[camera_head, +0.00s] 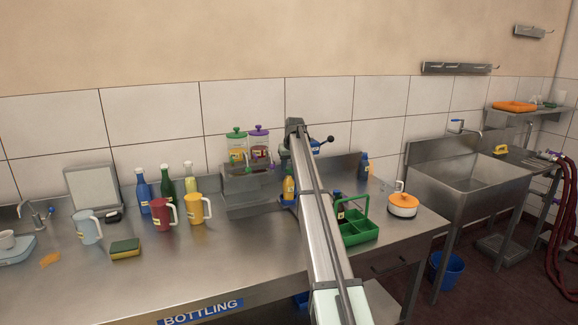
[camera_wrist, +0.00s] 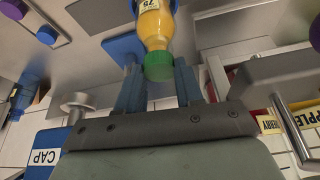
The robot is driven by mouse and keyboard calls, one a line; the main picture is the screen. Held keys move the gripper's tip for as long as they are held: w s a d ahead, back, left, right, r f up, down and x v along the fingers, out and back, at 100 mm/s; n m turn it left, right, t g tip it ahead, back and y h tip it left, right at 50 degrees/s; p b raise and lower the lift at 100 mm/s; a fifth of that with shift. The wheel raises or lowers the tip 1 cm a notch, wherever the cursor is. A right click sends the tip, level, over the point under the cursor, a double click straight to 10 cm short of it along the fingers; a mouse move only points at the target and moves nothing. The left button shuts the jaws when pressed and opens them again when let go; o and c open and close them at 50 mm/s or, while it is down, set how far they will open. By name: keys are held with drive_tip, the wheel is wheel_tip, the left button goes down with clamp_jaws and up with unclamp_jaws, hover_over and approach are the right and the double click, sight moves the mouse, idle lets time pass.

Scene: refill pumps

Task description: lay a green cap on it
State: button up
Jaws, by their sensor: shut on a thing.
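In the wrist view, the green cap (camera_wrist: 158,66) sits between the fingertips of my gripper (camera_wrist: 159,78), which is shut on it. The cap is in line with the mouth of a yellow-orange bottle (camera_wrist: 152,27) and appears to touch it; I cannot tell whether it is seated. The bottle carries a label reading 75, and a blue holder (camera_wrist: 122,47) is beside it. In the head view, the bottle (camera_head: 289,189) stands upright just left of my arm. My arm hides the gripper there, and I cannot make out the cap.
A steel dispenser (camera_head: 247,188) with two jars is close on the left. A black-knobbed lever (camera_head: 322,143) is behind my arm. The bench front left is mostly clear.

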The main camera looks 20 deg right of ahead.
sight(289, 168)
drive_tip(key=o, duration=0.9)
drive_tip(key=shift+r, duration=3.45)
